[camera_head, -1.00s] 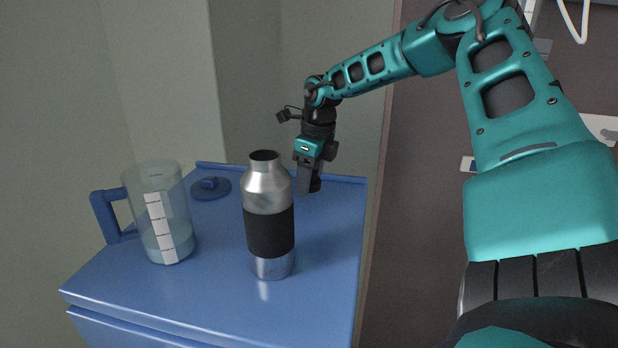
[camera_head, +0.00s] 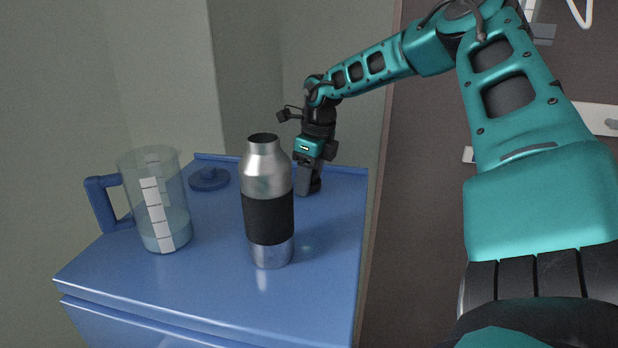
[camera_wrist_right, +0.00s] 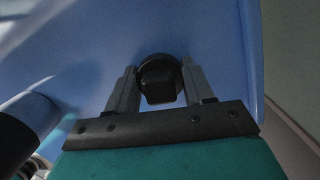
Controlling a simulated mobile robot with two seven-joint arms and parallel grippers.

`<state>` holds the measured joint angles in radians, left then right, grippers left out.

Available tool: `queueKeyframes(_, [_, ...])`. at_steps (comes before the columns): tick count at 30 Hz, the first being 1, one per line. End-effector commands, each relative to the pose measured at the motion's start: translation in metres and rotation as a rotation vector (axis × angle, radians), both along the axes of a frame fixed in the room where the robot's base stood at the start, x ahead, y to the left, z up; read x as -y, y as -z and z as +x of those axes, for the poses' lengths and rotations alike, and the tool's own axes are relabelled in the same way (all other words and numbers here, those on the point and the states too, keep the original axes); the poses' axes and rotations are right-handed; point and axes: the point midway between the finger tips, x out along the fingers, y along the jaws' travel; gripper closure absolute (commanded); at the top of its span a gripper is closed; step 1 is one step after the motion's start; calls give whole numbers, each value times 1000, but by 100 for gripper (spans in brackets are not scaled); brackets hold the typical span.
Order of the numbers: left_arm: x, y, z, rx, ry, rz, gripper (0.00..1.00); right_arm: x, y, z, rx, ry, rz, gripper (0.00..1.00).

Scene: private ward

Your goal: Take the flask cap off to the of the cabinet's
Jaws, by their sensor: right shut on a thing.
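The silver flask (camera_head: 267,178) with a black band stands upright on the blue cabinet (camera_head: 205,285), its mouth open. My right gripper (camera_head: 309,191) points down just behind and to the right of the flask, low at the cabinet top. In the right wrist view, the black flask cap (camera_wrist_right: 160,82) sits between the two fingers of my right gripper (camera_wrist_right: 160,92), which is shut on it. Whether the cap touches the cabinet top cannot be told. In the head view the cap is hidden by the gripper. My left gripper is not in view.
A clear measuring jug (camera_head: 158,205) with a blue handle and some liquid stands left of the flask. A round blue lid (camera_head: 209,179) lies behind it. The cabinet's right front is clear. Walls stand close behind and to the left.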

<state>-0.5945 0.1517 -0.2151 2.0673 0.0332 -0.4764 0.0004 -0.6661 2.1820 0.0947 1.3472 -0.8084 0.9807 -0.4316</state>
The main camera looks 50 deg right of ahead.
Motion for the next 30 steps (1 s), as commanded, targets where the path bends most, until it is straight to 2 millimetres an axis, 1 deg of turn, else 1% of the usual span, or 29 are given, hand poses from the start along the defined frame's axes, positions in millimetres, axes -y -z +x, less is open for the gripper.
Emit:
queueKeyframes(1, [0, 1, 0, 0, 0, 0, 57, 0, 1, 0, 1, 0, 0, 46])
queueKeyframes(9, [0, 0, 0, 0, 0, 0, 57, 0, 0, 0, 0, 0, 0, 20])
queueKeyframes(10, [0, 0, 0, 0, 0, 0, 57, 0, 0, 0, 0, 0, 0, 18])
queueKeyframes(16, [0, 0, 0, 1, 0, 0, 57, 0, 0, 0, 0, 0, 0, 18])
queueKeyframes(19, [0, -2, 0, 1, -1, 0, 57, 0, -6, 0, 2, 0, 0, 18])
queueKeyframes(23, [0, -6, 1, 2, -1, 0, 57, 1, -25, -2, 4, 0, -1, 18])
queueKeyframes(30, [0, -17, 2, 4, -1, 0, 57, 4, -79, -10, 6, 0, -2, 18])
